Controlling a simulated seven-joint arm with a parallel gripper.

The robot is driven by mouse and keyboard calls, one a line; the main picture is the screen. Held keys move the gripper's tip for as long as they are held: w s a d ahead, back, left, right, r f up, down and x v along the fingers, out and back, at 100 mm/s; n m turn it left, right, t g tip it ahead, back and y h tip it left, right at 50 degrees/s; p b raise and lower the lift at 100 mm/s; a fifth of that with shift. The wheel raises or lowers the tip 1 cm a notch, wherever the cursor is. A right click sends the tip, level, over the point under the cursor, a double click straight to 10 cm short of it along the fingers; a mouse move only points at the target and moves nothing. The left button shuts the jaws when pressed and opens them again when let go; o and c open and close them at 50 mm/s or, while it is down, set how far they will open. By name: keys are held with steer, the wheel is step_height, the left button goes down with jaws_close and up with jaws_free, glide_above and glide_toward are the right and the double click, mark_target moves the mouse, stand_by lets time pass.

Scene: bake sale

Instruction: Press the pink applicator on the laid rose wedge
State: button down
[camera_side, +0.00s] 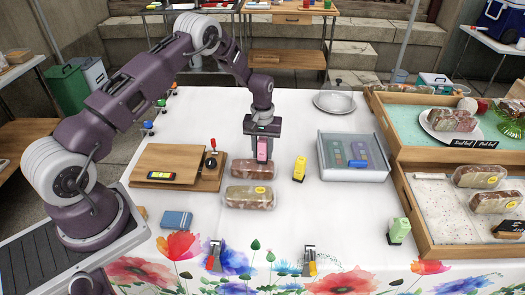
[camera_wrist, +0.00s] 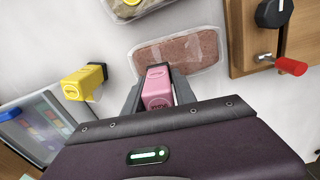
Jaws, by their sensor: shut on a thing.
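The pink applicator (camera_side: 263,150) is upright between the fingers of my gripper (camera_side: 263,136). In the wrist view the pink applicator (camera_wrist: 157,88) sits between both fingers (camera_wrist: 158,100). A clear pack with a pinkish-brown wedge (camera_side: 250,168) lies flat on the white table, just in front of and below the applicator. No sticker shows on it. In the wrist view this wedge pack (camera_wrist: 185,50) lies just beyond the applicator's end. I cannot tell whether they touch. A second wedge pack (camera_side: 245,198) with a yellow round sticker lies nearer the table's front.
A yellow applicator (camera_side: 299,170) stands to the right, a green one (camera_side: 399,231) at front right. A grey tray (camera_side: 372,174) and wooden crates (camera_side: 445,246) lie right. A wooden board (camera_side: 145,163) with a red-handled lever is left. A blue box (camera_side: 176,220) lies front left.

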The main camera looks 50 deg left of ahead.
mark_target(263, 140)
steer(key=shift+f, duration=0.35)
stand_by(0.6)
steer(key=shift+r, duration=3.55)
steer(key=shift+d, duration=0.1)
